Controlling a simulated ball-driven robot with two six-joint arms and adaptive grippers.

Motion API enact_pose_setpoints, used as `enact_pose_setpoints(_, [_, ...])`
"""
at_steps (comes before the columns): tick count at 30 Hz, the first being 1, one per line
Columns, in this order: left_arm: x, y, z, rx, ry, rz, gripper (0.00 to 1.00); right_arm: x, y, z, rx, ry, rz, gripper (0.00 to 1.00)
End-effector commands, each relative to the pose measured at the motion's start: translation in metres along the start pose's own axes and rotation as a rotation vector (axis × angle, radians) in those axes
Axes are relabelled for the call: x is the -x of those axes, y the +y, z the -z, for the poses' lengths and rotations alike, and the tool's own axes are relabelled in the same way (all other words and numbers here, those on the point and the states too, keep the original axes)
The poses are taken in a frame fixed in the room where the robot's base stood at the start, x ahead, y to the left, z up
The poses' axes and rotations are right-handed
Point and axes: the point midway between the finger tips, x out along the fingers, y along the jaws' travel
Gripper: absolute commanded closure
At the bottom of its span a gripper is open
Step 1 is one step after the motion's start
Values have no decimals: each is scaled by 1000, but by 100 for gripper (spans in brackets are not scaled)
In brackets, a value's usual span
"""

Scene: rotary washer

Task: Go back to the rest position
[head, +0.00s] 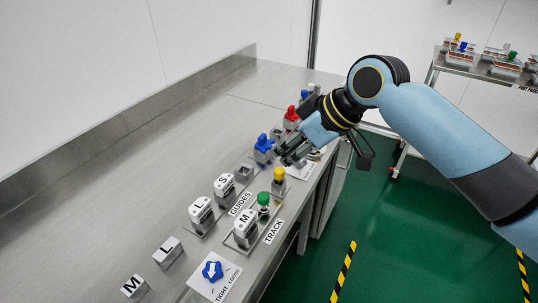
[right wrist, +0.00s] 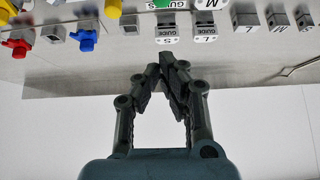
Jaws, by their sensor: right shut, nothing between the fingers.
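My right gripper (head: 284,156) is over the right edge of the metal bench (head: 150,170), beside a blue-topped piece (head: 263,146). In the right wrist view the fingers of this gripper (right wrist: 168,62) come together at the tips, with nothing between them. The blue-topped piece also shows in the right wrist view (right wrist: 86,38); there the fingertips are apart from it. My left gripper is in neither view.
On the bench stand a red-topped piece (head: 291,114), a yellow-topped one (head: 279,175), a green-topped one (head: 263,200), lettered white blocks (head: 201,211) and a blue knob (head: 212,270). A cart (head: 480,68) with trays stands back right. Green floor (head: 390,240) is clear.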

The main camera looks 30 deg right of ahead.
Motion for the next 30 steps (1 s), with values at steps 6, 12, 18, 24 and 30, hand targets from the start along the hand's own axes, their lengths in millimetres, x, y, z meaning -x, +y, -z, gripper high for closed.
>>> enact_pose_setpoints(6, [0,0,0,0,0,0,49,4,-1,0,0,-2,0,100])
enact_pose_setpoints(12, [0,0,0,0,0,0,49,11,-32,-38,-44,-79,-32,100])
enact_pose_setpoints(18, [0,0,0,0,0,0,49,40,-72,-95,-151,-200,-130,100])
enact_pose_setpoints(24, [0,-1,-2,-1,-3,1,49,78,-96,-137,-270,-292,-240,100])
enact_pose_setpoints(30, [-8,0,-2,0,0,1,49,88,-102,-171,-357,-353,-322,100])
